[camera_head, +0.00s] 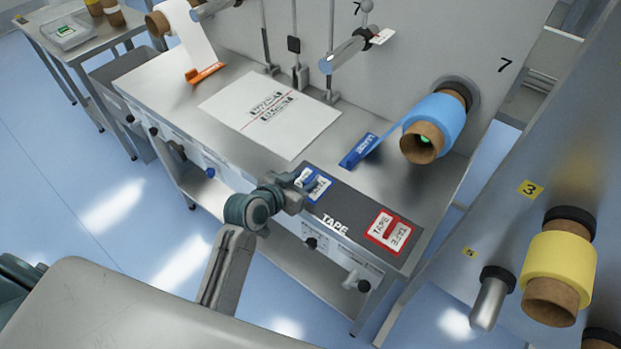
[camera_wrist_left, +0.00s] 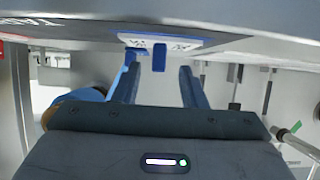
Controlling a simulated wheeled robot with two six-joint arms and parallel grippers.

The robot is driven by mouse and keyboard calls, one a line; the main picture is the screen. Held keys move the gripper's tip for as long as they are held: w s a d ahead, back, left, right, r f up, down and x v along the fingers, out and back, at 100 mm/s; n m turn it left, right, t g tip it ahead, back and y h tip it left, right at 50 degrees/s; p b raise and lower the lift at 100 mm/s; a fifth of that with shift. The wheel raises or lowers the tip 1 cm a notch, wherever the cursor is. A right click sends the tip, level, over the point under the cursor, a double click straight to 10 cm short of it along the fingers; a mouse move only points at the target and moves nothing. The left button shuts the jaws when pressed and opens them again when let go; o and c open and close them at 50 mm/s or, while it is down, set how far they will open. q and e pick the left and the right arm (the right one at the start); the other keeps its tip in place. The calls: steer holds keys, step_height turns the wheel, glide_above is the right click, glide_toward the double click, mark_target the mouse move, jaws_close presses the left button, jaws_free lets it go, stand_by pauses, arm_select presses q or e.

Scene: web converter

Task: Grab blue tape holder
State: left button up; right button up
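The blue tape holder (camera_head: 320,188), a flat blue-framed piece with a white printed face, is on the dark strip marked TAPE at the table's front. In the left wrist view the holder (camera_wrist_left: 182,42) shows at the top centre, with a blue tab hanging between my fingertips. My left gripper (camera_head: 299,182) is at the holder's left edge, partly covering it. In the wrist view my left gripper (camera_wrist_left: 158,70) is open, one finger on each side of the tab; contact cannot be told. My right gripper is not in view.
A red-framed tape holder (camera_head: 375,238) is on the same strip to the right. A blue wedge (camera_head: 352,156) lies behind, under film from the blue roll (camera_head: 438,112). A white printed sheet (camera_head: 235,105) covers the table's middle. A yellow roll (camera_head: 560,260) is at the right.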

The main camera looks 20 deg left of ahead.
mark_target(312, 175)
arm_select(q)
steer(key=shift+r+p+x, duration=0.2)
steer(key=shift+p+x, duration=0.3)
steer(key=shift+x, duration=1.35)
steer(key=shift+d, duration=0.15)
jaws_close()
steer(key=shift+r, duration=0.2)
